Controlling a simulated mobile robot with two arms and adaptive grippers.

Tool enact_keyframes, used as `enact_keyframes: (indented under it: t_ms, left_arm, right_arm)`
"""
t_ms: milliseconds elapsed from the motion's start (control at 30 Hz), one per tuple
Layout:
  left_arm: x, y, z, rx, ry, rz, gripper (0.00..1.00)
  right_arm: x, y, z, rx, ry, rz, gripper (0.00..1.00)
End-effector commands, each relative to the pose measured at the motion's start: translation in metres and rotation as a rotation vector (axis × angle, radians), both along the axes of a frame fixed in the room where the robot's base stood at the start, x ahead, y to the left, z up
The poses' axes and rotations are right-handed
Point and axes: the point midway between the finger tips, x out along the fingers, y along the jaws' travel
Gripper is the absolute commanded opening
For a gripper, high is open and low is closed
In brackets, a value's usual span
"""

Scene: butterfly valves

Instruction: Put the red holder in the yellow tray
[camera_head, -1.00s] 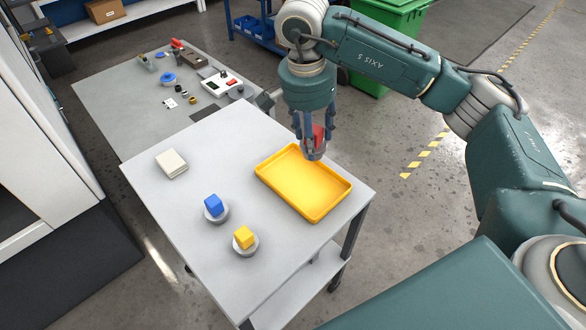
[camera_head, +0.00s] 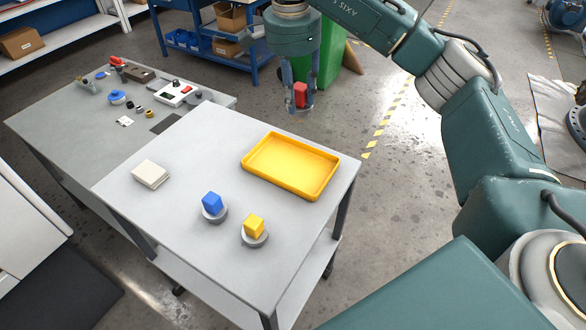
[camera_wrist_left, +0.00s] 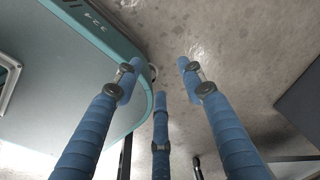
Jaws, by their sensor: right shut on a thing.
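The red holder, a red block (camera_head: 300,92) with a round grey base (camera_head: 299,107), is gripped in my right gripper (camera_head: 299,98). In the head view it hangs in the air just above the far edge of the yellow tray (camera_head: 249,166), apart from it. The fingers partly cover it. The tray is empty and lies on the right part of the grey table (camera_head: 180,208). My left gripper (camera_wrist_left: 160,85) shows only in the left wrist view, its blue fingers spread with nothing between them.
A blue block (camera_head: 211,200) and a yellow block (camera_head: 254,226), each on a round grey base, stand near the table's front. A pale stack (camera_head: 151,173) lies at the left. A second table (camera_head: 60,120) with small parts adjoins behind. A green bin (camera_head: 328,65) stands beyond.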

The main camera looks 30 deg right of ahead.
Motion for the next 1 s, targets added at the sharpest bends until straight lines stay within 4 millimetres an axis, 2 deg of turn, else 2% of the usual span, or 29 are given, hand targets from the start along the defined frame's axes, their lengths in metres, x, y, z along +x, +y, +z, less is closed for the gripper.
enact_keyframes:
  t_ms: [33,200,300,400,600,800,1000]
  left_arm:
    - [-0.001,-0.012,-0.003,-0.013,0.001,0.002,0.40]
    - [-0.011,-0.043,0.003,-0.048,0.013,-0.004,0.40]
    - [-0.018,-0.050,0.008,-0.056,0.022,-0.007,0.40]
    - [-0.021,-0.046,0.012,-0.051,0.027,-0.006,0.40]
    - [-0.022,-0.023,0.019,-0.025,0.028,-0.004,0.40]
    - [-0.019,-0.019,0.021,-0.021,0.026,-0.002,0.40]
    - [-0.016,-0.027,0.025,-0.030,0.023,0.001,0.40]
  right_arm:
    - [-0.001,0.001,-0.011,0.002,0.003,0.001,0.00]
    - [-0.001,0.000,-0.047,0.001,0.003,0.002,0.00]
    - [-0.001,0.000,-0.070,0.000,0.003,0.002,0.00]
    - [-0.001,0.000,-0.093,0.000,0.002,0.002,0.00]
    - [-0.001,0.000,-0.130,0.001,0.000,0.002,0.00]
    - [0.001,0.000,-0.144,0.001,-0.003,0.001,0.00]
    - [0.000,0.000,-0.161,0.000,0.000,0.001,0.00]
